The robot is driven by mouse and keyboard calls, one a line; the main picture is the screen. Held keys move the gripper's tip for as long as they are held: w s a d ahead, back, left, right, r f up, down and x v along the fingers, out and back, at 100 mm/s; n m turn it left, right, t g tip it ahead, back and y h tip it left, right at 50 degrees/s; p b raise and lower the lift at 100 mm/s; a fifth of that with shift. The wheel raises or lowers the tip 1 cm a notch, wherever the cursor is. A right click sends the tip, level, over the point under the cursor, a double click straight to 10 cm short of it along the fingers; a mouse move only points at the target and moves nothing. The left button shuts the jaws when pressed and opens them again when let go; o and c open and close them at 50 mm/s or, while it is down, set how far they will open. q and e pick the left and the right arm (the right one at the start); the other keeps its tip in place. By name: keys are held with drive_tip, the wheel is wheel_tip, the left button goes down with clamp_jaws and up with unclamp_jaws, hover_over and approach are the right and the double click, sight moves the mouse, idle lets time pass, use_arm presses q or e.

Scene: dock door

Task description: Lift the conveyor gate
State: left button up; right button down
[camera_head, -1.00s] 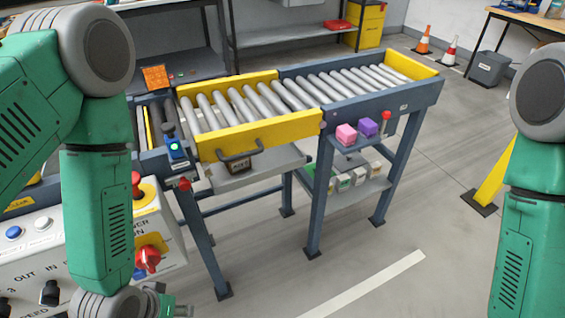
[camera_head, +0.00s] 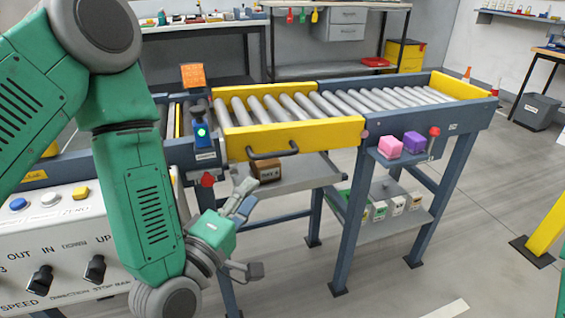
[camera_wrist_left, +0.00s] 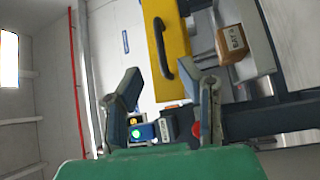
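The conveyor gate is the yellow-sided roller section (camera_head: 300,139) of the conveyor, lying level in line with the rollers to its right. A dark bar handle (camera_head: 273,151) is on its front yellow side. My left gripper (camera_head: 250,228) is below and to the left of the handle, in front of the conveyor, with its fingers apart and empty. In the left wrist view, the open left gripper (camera_wrist_left: 165,95) faces the yellow side (camera_wrist_left: 166,50), and the handle (camera_wrist_left: 161,48) lies beyond the fingertips, not touched. My right gripper is not in view.
A blue latch-like device with a green light (camera_head: 202,133) and a red knob (camera_head: 208,180) sit at the gate's left end. A brown box (camera_head: 266,171) rests on a shelf under the gate. Pink (camera_head: 390,146) and purple blocks (camera_head: 413,142) stand right. A control box (camera_head: 60,245) is at left.

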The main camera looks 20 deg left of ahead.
sight(280, 156)
use_arm(q)
drive_tip(key=shift+b+x, duration=0.65)
drive_tip(key=shift+x, duration=6)
clamp_jaws()
